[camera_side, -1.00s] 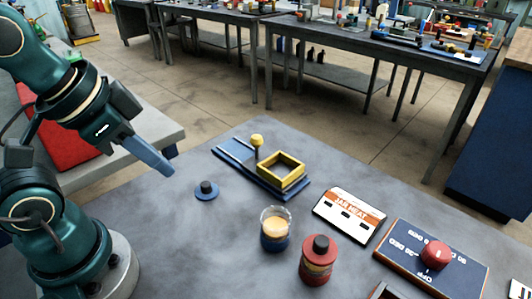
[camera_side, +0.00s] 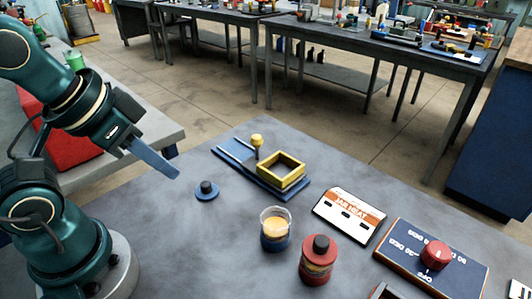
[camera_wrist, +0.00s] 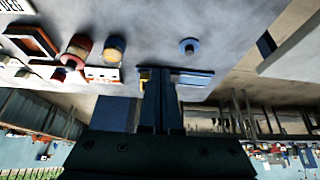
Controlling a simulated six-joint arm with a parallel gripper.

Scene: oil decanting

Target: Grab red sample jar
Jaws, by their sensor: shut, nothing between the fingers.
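In the wrist view the red jar (camera_wrist: 77,48) lies at the upper left. My gripper (camera_side: 174,172) is in the air at the left of the table, well apart from the jar. Its fingers are together and empty; they also show in the wrist view (camera_wrist: 158,78).
An open glass jar (camera_side: 275,229) with a blue base stands beside the red jar. A blue lid (camera_side: 206,191), a yellow square frame on a blue base (camera_side: 281,180), a JAR HEAT card (camera_side: 349,215) and a red dial panel (camera_side: 434,256) are on the table.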

